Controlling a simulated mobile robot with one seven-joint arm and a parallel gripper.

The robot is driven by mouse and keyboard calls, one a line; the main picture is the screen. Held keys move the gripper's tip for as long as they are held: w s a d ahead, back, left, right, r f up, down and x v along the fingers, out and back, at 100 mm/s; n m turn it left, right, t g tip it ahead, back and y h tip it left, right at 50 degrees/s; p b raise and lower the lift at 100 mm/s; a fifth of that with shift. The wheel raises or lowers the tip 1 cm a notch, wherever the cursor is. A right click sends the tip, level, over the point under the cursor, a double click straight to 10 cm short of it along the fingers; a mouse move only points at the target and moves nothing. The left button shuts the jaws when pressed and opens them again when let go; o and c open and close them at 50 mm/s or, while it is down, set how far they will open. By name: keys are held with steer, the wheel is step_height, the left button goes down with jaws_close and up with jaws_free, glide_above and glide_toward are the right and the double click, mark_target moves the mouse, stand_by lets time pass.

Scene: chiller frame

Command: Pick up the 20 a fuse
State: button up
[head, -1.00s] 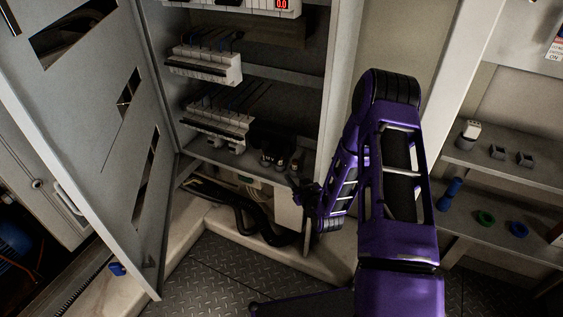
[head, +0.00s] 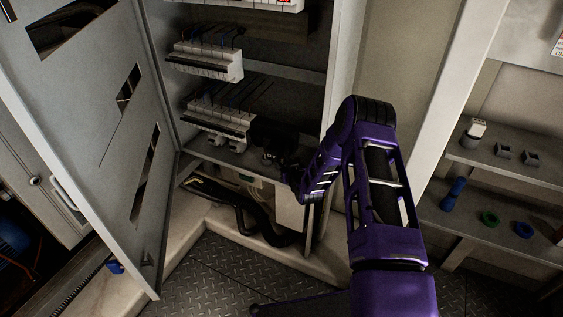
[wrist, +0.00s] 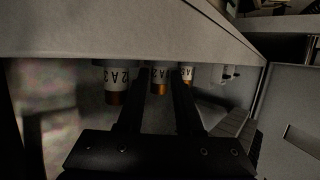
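Several fuses with white printed bands and copper-coloured ends show in the wrist view: a larger one at left (wrist: 116,80), a middle one (wrist: 160,77) and a smaller one at right (wrist: 187,74). Their labels are only partly readable, so I cannot tell which is the 20 A fuse. My gripper (wrist: 161,75) is open. The middle fuse appears between its fingertips in the picture; I cannot tell whether the fingers surround it or stop short. In the head view my gripper (head: 283,170) is at the cabinet's lower shelf, and the fuses there are mostly hidden in shadow.
The lower cabinet shelf (head: 212,152) has breaker rows (head: 218,118) above it. The open cabinet door (head: 100,130) stands at left, and the cabinet's right wall is close to my arm. A side rack (head: 500,185) at right holds small parts.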

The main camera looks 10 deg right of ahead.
jaws_close()
stand_by(0.4)
